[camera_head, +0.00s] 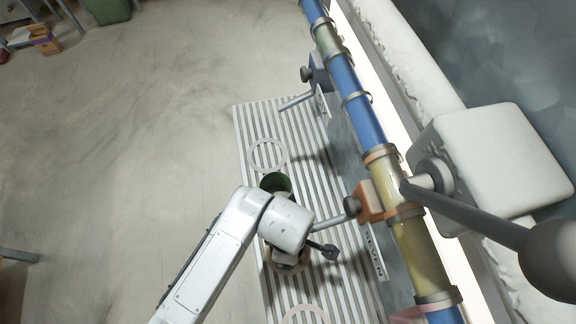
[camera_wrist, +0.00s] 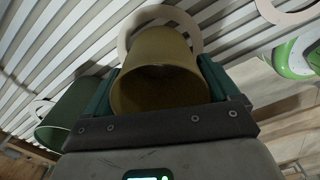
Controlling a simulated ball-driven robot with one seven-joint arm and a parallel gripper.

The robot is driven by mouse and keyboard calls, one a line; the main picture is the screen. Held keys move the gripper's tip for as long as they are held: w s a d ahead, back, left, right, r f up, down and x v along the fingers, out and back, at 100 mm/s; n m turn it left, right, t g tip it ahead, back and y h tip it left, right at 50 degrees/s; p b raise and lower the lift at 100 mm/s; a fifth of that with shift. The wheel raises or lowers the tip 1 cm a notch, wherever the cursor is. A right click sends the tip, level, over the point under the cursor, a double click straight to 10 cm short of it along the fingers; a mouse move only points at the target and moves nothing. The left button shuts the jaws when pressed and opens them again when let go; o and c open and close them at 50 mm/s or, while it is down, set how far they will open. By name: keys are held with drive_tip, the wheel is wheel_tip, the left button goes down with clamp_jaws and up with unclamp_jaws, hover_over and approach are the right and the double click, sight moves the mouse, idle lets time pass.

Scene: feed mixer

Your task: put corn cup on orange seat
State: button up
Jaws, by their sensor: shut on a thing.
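In the wrist view a yellow-tan cup (camera_wrist: 158,75) sits between the green-padded fingers of my gripper (camera_wrist: 158,90), which is shut on it. I see into its dark open mouth. A pale ring seat (camera_wrist: 185,22) on the slatted board shows behind the cup; I cannot tell whether they touch. In the head view my wrist hides most of the gripper and cup; a tan part (camera_head: 287,266) shows below it. An orange bracket (camera_head: 369,203) with a grey spout is on the pipe, at the right of my wrist. No seat is clearly orange.
A green cup (camera_head: 276,183) stands just above my wrist in the head view; a green cup also shows at left in the wrist view (camera_wrist: 66,115). Pale rings (camera_head: 267,154) mark the slatted board (camera_head: 250,122). A blue-yellow pipe (camera_head: 357,108) and a dark lever (camera_head: 462,215) lie right.

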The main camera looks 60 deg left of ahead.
drive_tip(key=o, duration=0.8)
drive_tip(key=shift+f, duration=0.1)
wheel_tip(320, 180, up, 12)
drive_tip(key=shift+r+b, duration=0.2)
drive_tip(key=shift+b, duration=0.25)
